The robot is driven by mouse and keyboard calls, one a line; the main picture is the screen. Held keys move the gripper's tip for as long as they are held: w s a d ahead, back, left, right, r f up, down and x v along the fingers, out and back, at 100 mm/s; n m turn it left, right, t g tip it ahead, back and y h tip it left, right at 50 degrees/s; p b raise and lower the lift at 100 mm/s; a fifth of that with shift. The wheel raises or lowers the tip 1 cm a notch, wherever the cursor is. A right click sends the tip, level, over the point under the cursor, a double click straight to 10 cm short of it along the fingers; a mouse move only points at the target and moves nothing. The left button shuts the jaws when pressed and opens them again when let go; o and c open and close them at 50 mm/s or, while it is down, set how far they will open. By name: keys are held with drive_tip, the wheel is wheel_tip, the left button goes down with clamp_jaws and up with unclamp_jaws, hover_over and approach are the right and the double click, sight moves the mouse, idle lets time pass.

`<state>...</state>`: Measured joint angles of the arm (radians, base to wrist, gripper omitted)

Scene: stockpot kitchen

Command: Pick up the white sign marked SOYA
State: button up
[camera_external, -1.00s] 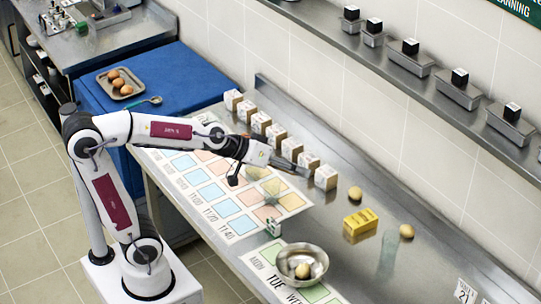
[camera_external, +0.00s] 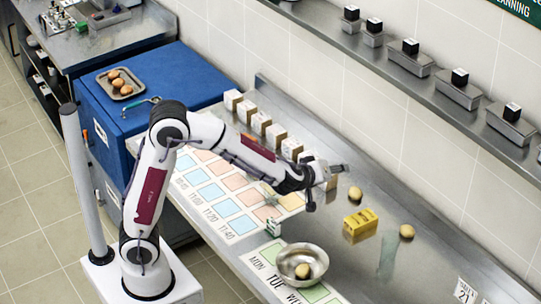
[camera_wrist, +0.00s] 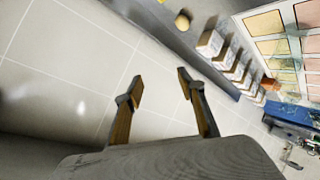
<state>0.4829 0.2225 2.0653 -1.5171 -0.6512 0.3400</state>
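My gripper (camera_external: 338,170) is raised over the counter near the right end of a row of boxes. In the wrist view my gripper (camera_wrist: 160,84) is open and empty, with bare wall tiles between its fingers. I cannot read the word SOYA anywhere. A small white-and-green item (camera_external: 273,228) stands at the counter's front edge, left of the metal bowl; its marking is too small to read. A white card (camera_external: 465,291) marked 21 stands at the lower right. Several white-and-brown boxes (camera_external: 261,122) line the back; their labels are unreadable, and my arm partly hides the rightmost ones.
A metal bowl (camera_external: 302,252) holds a yellowish round item. A yellow box (camera_external: 360,221) and two round items, one behind it (camera_external: 355,193) and one to its right (camera_external: 407,231), are on the counter. A wall shelf (camera_external: 440,88) carries several containers. A coloured chart (camera_external: 210,190) covers the counter's left part.

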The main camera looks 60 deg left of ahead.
drive_tip(key=s+a+f+n+g+y, duration=0.25)
drive_tip(key=s+f+g+y, duration=0.2)
drive_tip(key=f, duration=0.55)
drive_tip(key=n+g+y, duration=0.2)
drive_tip(key=g+y, duration=0.2)
approach(275, 224)
drive_tip(key=shift+w+a+f+h, duration=0.15)
drive_tip(key=shift+w+a, duration=0.2)
drive_tip(key=shift+w, duration=0.05)
drive_tip(key=shift+w+a+f+h, duration=0.1)
drive_tip(key=shift+w+a+f, duration=0.1)
drive_tip(key=shift+w+a, duration=0.2)
drive_tip(key=shift+s+f+g, duration=0.15)
drive_tip(key=shift+s+g, duration=0.1)
drive_tip(key=shift+s, duration=0.25)
drive_tip(key=shift+x, duration=1.25)
drive_tip(key=shift+a, duration=0.15)
drive_tip(key=shift+x, duration=2.5)
drive_tip(key=shift+a, duration=0.1)
